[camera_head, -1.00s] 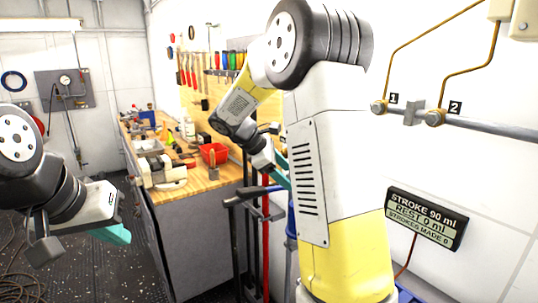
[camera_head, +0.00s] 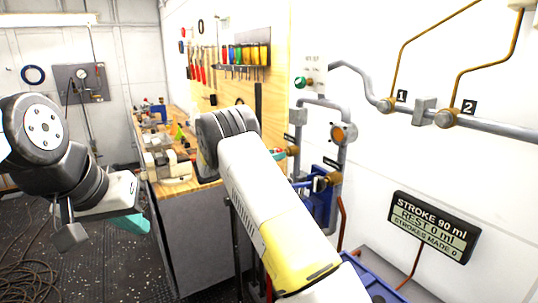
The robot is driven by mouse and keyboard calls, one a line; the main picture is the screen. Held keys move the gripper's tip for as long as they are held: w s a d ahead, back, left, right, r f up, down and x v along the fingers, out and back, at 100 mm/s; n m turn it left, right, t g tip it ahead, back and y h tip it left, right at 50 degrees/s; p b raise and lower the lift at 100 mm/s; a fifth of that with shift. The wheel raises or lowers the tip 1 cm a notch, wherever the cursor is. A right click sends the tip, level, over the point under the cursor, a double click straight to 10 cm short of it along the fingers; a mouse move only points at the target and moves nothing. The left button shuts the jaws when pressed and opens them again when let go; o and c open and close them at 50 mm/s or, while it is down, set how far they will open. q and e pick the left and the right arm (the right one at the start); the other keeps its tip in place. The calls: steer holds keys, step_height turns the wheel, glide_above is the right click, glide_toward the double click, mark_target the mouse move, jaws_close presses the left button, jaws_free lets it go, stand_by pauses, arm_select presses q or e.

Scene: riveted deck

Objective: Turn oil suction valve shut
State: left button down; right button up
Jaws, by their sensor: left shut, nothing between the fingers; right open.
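A cluster of grey pipes on the white wall, right of centre, carries several fittings. These are a green-handled valve (camera_head: 300,83), a round brass-and-grey fitting (camera_head: 343,133), a brass fitting (camera_head: 292,151) and a lower brass fitting (camera_head: 334,178). Small dark labels sit by them, too small to read, so I cannot tell which one is the oil suction valve. My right gripper (camera_head: 278,155) is mostly hidden behind my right arm; a teal fingertip shows close to the brass fitting, contact unclear. My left gripper (camera_head: 128,224) is shut and empty at the left, far from the pipes.
A blue pump-like body (camera_head: 318,206) stands below the pipes. A display (camera_head: 434,226) reads stroke 90 ml, rest 0 ml, strokes made 0. Numbered fittings 1 (camera_head: 387,104) and 2 (camera_head: 446,118) sit on the wall pipe. A cluttered workbench (camera_head: 205,199) stands behind my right arm.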

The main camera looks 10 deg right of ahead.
steer(key=shift+x, duration=1.55)
steer(key=c, duration=1.4)
